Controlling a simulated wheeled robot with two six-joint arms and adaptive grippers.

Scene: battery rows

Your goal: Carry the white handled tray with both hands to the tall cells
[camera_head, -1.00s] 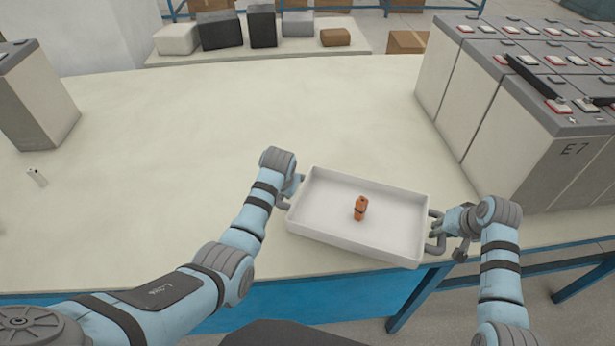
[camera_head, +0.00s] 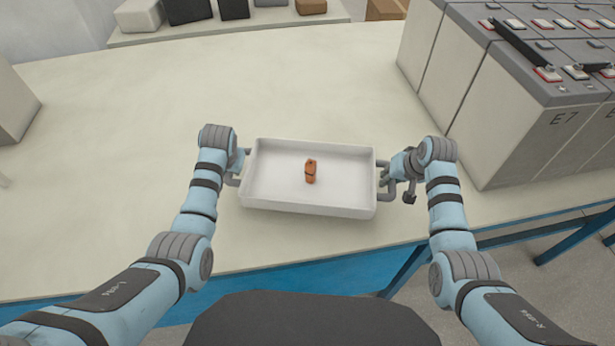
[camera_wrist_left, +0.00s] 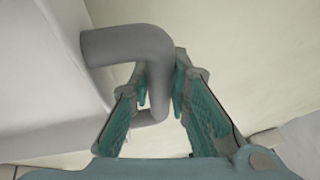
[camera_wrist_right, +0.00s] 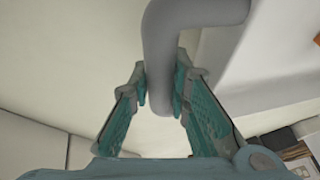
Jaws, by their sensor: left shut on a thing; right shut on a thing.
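The white handled tray (camera_head: 270,203) is level in the head view, over the table near its front edge. An orange-brown object with a dark band (camera_head: 310,171) is inside it, near the middle. My left gripper (camera_head: 239,168) is shut on the tray's left grey handle, which shows between the fingers in the left wrist view (camera_wrist_left: 125,45). My right gripper (camera_head: 388,180) is shut on the right grey handle, which shows in the right wrist view (camera_wrist_right: 165,50). The tall grey cells (camera_head: 500,120) stand in a block at the right, one marked E7.
The pale table (camera_head: 150,100) is clear behind and left of the tray. A grey cell (camera_head: 12,105) stands at the far left. A shelf at the back holds several blocks, one brown (camera_head: 311,6). A dark bar (camera_head: 520,45) lies on the cells.

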